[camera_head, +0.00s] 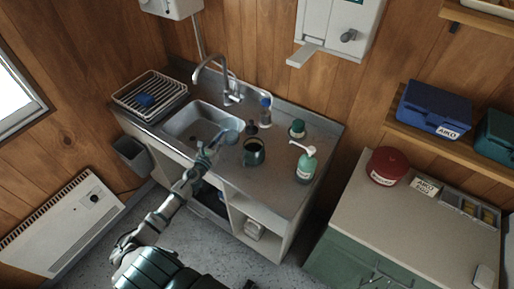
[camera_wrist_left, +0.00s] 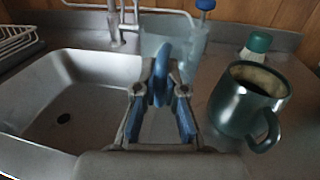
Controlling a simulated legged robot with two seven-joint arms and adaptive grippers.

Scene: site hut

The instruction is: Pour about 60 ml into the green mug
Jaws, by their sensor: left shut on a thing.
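The green mug (camera_head: 254,157) stands upright on the worktop right of the sink, and its handle and pale inside show in the left wrist view (camera_wrist_left: 236,112). My left gripper (camera_head: 222,139) is over the right edge of the sink, left of the mug and apart from it. In the left wrist view its fingers (camera_wrist_left: 160,100) are shut on a blue upright piece (camera_wrist_left: 161,72), which looks like a handle. A see-through body appears just beyond it; its shape and contents are unclear. My right gripper is not in view.
The sink (camera_head: 198,121) and tap (camera_head: 231,93) lie left and behind. A dish rack (camera_head: 150,96) is at the left. The worktop's front right is clear.

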